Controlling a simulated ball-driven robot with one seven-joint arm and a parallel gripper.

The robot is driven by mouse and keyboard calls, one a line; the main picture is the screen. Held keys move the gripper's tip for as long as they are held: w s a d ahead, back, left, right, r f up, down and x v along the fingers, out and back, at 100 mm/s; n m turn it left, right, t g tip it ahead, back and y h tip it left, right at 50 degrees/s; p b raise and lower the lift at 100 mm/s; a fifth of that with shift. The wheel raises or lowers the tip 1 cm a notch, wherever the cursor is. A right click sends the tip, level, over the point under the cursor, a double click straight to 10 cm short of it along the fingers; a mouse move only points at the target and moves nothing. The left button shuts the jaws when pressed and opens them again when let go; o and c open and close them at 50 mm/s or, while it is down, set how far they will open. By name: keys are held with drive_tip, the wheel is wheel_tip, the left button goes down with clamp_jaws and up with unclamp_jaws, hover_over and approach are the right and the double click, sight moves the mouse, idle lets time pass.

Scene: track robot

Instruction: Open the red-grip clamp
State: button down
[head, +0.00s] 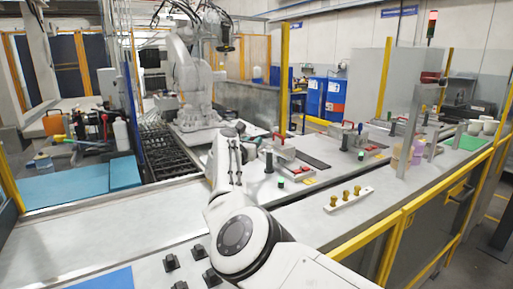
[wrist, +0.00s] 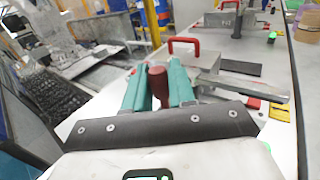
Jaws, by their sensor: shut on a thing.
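My gripper (wrist: 157,76) has two teal fingers, and in the wrist view they are closed on a dark red grip (wrist: 158,90). The grip stands between the fingers, with its rounded top showing above them. The clamp's lower parts are hidden behind my gripper's dark front plate, so I cannot tell how far its lever is swung. A grey metal fixture (wrist: 222,82) lies just beyond, with a red U-shaped handle (wrist: 184,41). In the head view my arm reaches to the fixture (head: 288,158) on the bench, and the fingertips are hard to make out.
A white strip with several brass knobs (head: 345,196) lies on the bench to the right. A second fixture (head: 350,138) stands farther back. A yellow rail (head: 420,205) runs along the right edge. The bench (head: 110,225) at left is mostly bare.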

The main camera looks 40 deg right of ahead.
idle(0.4)
drive_tip(key=c, duration=1.1)
unclamp_jaws()
drive_tip(key=v, duration=1)
drive_tip(key=shift+s+a+p, duration=0.15)
drive_tip(key=shift+a+p, duration=0.2)
drive_tip(key=shift+p, duration=0.05)
drive_tip(key=shift+r, duration=0.1)
